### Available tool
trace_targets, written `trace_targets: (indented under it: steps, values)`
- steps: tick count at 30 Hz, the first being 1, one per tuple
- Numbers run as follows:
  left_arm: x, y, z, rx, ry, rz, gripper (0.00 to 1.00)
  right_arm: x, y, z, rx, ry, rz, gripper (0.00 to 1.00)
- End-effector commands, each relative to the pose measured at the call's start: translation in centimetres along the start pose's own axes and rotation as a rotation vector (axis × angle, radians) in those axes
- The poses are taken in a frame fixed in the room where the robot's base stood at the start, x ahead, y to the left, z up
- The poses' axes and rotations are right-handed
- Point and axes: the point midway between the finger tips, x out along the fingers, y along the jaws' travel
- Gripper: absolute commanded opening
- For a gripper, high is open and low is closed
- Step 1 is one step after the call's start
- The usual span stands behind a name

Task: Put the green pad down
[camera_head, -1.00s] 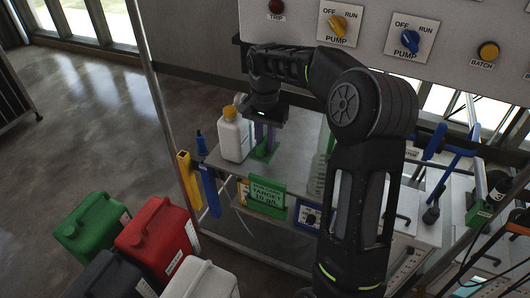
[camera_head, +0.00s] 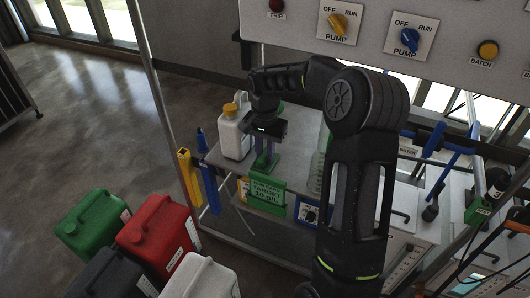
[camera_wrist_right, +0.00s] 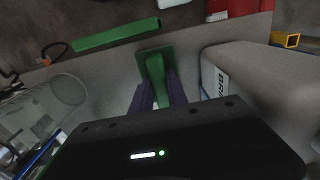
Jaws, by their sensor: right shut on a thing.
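The green pad (camera_head: 259,168) is a flat square with an upright grip. My right gripper (camera_head: 265,150) is shut on that grip, between the white bottle and the clear glass vessel. In the right wrist view the pad (camera_wrist_right: 153,54) shows between the two purple fingers (camera_wrist_right: 157,92), over the grey bench top (camera_wrist_right: 110,75) close to its edge. I cannot tell whether the pad touches the bench. My left gripper is not in view.
The white bottle (camera_head: 232,137) with a yellow cap stands left of the gripper; its side shows in the wrist view (camera_wrist_right: 255,85). A clear glass vessel (camera_wrist_right: 50,100) is opposite. Coloured canisters (camera_head: 158,238) stand on the floor.

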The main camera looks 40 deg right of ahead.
Motion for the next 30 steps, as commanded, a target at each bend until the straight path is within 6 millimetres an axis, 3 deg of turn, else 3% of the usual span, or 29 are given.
trace_targets:
  steps: [6,7,15,23,30]
  values:
    - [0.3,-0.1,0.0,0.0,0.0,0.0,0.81,0.4,0.0,0.0,-0.001,0.0,0.0,0.0]
    - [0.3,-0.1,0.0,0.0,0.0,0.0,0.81,0.4,0.0,0.0,-0.001,0.0,0.0,0.2]
    - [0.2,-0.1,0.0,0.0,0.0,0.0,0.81,0.3,0.0,0.0,0.0,0.0,0.001,0.41]
    - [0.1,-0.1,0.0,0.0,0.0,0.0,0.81,0.1,0.0,0.0,0.0,0.0,0.0,0.41]
    - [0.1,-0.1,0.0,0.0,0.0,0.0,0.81,-1.8,-0.1,-0.1,-0.001,0.003,-0.001,0.41]
